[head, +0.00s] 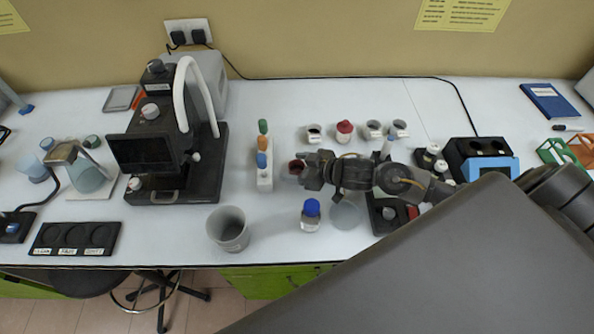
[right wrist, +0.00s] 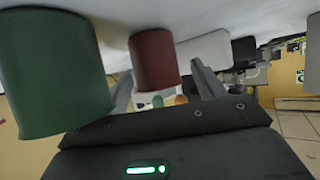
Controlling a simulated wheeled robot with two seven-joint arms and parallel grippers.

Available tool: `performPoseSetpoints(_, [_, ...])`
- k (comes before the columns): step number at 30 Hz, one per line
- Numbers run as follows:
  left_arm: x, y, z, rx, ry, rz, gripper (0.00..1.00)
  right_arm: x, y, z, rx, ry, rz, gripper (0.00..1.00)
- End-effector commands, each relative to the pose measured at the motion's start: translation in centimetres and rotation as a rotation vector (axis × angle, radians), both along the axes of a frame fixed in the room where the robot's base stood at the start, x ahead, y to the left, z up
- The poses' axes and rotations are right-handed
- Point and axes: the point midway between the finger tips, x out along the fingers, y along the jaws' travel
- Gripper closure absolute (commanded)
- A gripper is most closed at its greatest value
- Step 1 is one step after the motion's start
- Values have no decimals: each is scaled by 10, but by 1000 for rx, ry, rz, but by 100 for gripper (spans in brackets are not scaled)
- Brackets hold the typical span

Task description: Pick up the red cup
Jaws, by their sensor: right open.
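In the right wrist view the dark red cup (right wrist: 154,60) shows between and just beyond the two grey fingers. The fingers are spread apart, with nothing clamped. I cannot tell whether either finger touches the cup. A green cup (right wrist: 52,75) stands close by at the left of the right wrist view; my arm seems to hide it in the head view. My left gripper is not in view.
A rack with coloured caps (head: 264,178) stands close left of the red cup. A blue-capped bottle (head: 310,214) and a grey beaker (head: 229,230) are nearer the front edge. A red-lidded jar (head: 344,131) and several small cups stand behind. A black machine (head: 165,150) is at the left.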

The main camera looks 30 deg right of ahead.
Motion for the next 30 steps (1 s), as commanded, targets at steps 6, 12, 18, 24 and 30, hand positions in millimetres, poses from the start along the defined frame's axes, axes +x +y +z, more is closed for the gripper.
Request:
performPoseSetpoints(6, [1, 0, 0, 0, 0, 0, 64, 0, 0, 0, 0, 0, 0, 40])
performPoseSetpoints(12, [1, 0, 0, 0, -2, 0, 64, 0, 0, 0, 0, 0, 0, 66])
performPoseSetpoints(18, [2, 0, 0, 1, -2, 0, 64, 0, 0, 0, 0, 0, 0, 79])
performPoseSetpoints(24, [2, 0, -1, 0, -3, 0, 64, 0, 0, 2, 0, -1, 0, 79])
performPoseSetpoints(30, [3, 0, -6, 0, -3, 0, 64, 1, 0, 21, 0, -5, 1, 79])
